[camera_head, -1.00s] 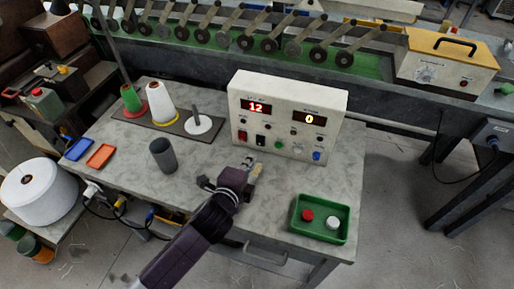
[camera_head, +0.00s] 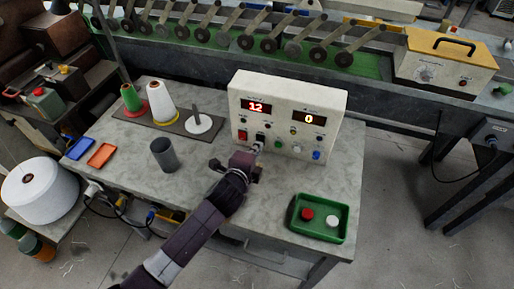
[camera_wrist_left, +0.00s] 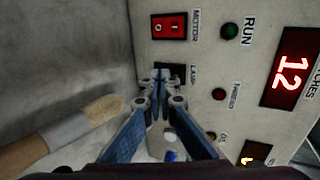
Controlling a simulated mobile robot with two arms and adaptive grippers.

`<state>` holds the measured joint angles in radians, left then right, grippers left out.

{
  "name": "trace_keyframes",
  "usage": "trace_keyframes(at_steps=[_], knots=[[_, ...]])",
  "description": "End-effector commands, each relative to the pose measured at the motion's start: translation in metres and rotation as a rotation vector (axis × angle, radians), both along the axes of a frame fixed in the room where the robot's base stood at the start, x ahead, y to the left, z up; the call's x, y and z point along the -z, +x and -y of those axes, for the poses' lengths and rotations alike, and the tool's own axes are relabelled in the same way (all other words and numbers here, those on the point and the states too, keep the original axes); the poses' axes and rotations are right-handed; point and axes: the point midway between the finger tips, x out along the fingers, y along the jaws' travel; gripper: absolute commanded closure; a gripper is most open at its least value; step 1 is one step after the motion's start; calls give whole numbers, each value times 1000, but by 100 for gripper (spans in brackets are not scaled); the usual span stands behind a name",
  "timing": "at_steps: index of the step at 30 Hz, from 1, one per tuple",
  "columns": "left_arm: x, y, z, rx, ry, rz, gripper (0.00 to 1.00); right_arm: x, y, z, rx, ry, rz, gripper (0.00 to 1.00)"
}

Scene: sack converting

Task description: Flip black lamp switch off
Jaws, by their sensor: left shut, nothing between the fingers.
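The white control box (camera_head: 315,100) stands on the grey table and has two lit displays. Its black lamp switch (camera_head: 261,137) is on the lower front, right of the red motor switch (camera_head: 243,135). My left gripper (camera_head: 257,148) is shut and empty, with its fingertips right at the lamp switch. In the left wrist view, the fingertips (camera_wrist_left: 160,76) cover part of the black switch (camera_wrist_left: 178,70) beside its "LAMP" label. I cannot tell whether they touch it or which way its rocker is tilted. The red motor switch (camera_wrist_left: 169,26) is beside it. My right gripper is not in view.
A brush-like tool with a brown handle (camera_wrist_left: 25,152) lies on the table near the gripper. A grey cup (camera_head: 163,155) stands to the left, and a green tray (camera_head: 297,228) with a red and a white piece lies at the front right.

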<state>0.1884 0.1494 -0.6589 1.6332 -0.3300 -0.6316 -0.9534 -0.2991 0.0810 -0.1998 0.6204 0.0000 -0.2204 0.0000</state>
Motion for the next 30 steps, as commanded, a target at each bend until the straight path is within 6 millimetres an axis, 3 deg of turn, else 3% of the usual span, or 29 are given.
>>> trace_keyframes(at_steps=[6,30], knots=[[10,5,2,0,-20,60,100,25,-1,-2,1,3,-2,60],[-15,5,1,-1,-20,61,100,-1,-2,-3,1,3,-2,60]])
